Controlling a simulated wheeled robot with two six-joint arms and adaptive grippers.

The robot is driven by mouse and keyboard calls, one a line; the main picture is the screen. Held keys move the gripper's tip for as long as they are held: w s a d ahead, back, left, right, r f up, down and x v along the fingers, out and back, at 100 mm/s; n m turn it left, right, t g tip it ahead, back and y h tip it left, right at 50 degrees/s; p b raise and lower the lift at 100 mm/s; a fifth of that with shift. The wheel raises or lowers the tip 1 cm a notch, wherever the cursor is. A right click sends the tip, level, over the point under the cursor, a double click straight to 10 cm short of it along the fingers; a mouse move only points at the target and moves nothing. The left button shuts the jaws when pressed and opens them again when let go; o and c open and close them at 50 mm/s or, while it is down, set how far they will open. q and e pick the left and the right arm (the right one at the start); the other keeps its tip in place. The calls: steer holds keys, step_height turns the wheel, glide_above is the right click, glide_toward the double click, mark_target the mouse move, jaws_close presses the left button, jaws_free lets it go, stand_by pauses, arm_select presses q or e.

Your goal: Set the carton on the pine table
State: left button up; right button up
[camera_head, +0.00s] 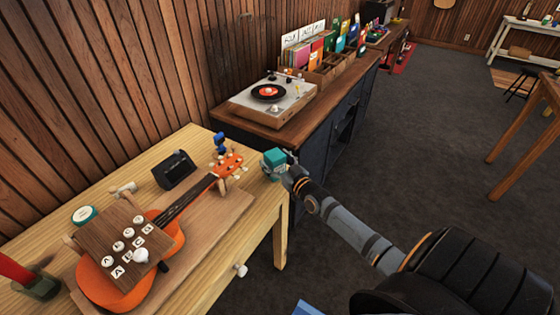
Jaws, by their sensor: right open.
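The carton, a small teal box (274,158), shows at the far right corner of the pine table (262,212). It looks upright and appears to stand on the tabletop, close to the edge. My right gripper (284,174) is open, right at the carton's right side; its fingers are small and partly hidden, so I cannot tell whether they touch the carton. My left gripper is out of view.
An orange ukulele (110,282) lies on a wooden board, with a block of lettered knobs (125,240) over its body. A black box (174,170) and a blue clip-like thing (219,142) are nearby. A cabinet with a turntable (272,98) stands behind.

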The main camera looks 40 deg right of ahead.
steer(key=s+p, duration=0.4)
steer(key=s, duration=0.8)
steer(key=shift+p, duration=0.4)
steer(key=s+d+f+g+h, duration=0.1)
steer(key=s+f+g, duration=0.3)
steer(key=f, duration=0.6)
steer(key=s+f+g, duration=0.2)
steer(key=s+f, duration=0.3)
steer(key=f, duration=0.5)
steer(key=s+d+f+g+h, duration=0.1)
steer(key=s+f+g, duration=0.3)
steer(key=f, duration=0.7)
steer(key=s+a+f+g, duration=0.3)
steer(key=s+a+f, duration=0.2)
steer(key=s, duration=0.7)
steer(key=s+a+f+g+y, duration=0.1)
steer(key=s+a+f+g, duration=0.2)
steer(key=s+a+f, duration=0.3)
steer(key=s+f, duration=0.3)
steer(key=s, duration=0.3)
steer(key=shift+s+f+g, duration=0.25)
steer(key=shift+s+g, duration=0.05)
steer(key=shift+g, duration=0.1)
